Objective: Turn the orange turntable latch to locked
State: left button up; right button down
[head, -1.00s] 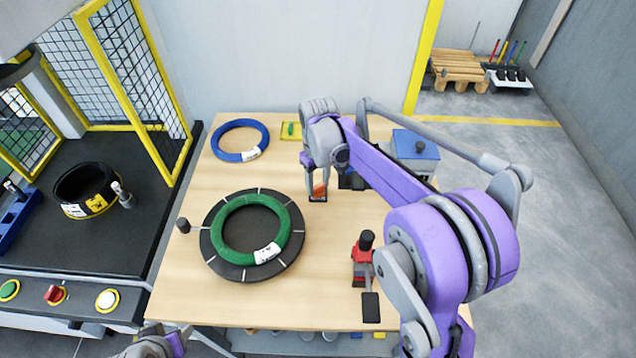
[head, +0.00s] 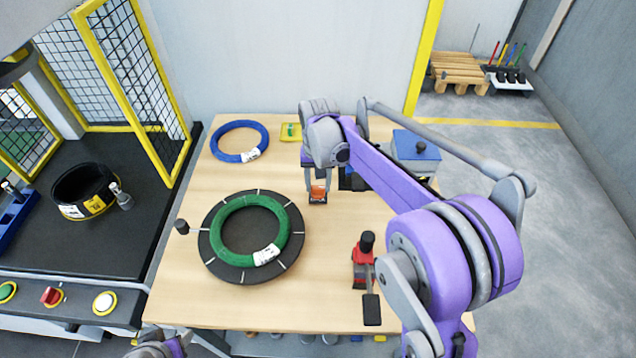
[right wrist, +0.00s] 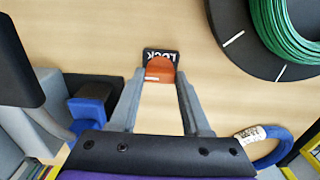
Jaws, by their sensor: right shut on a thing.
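The orange latch (head: 318,191) sits on the wooden table just right of the black turntable (head: 213,254). In the right wrist view the orange latch (right wrist: 159,70) stands on a black plate (right wrist: 153,54) with the white word LOCK, seen upside down. My right gripper (head: 317,187) reaches down over the latch. In the right wrist view its two fingers (right wrist: 158,76) are shut on the latch's sides. A green coil (head: 228,211) with a white label lies on the turntable. My left gripper is not clearly seen; only part of my left arm shows at the bottom edge.
A blue coil (head: 240,141) lies at the back left of the table. A red and black tool (head: 362,250) stands at the front right. A yellow-framed mesh guard (head: 128,70) stands left of the table.

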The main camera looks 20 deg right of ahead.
aim_at(318, 187)
dwell(0.4)
jog(key=shift+c, duration=1.8)
grip_release()
pick_arm(q)
jog(key=shift+w+r+p, duration=0.1)
jog(key=shift+r+p, duration=0.2)
jog(key=shift+r, duration=0.1)
pick_arm(e)
notch_tip(318, 187, up, 11)
jog(key=shift+f, duration=0.15)
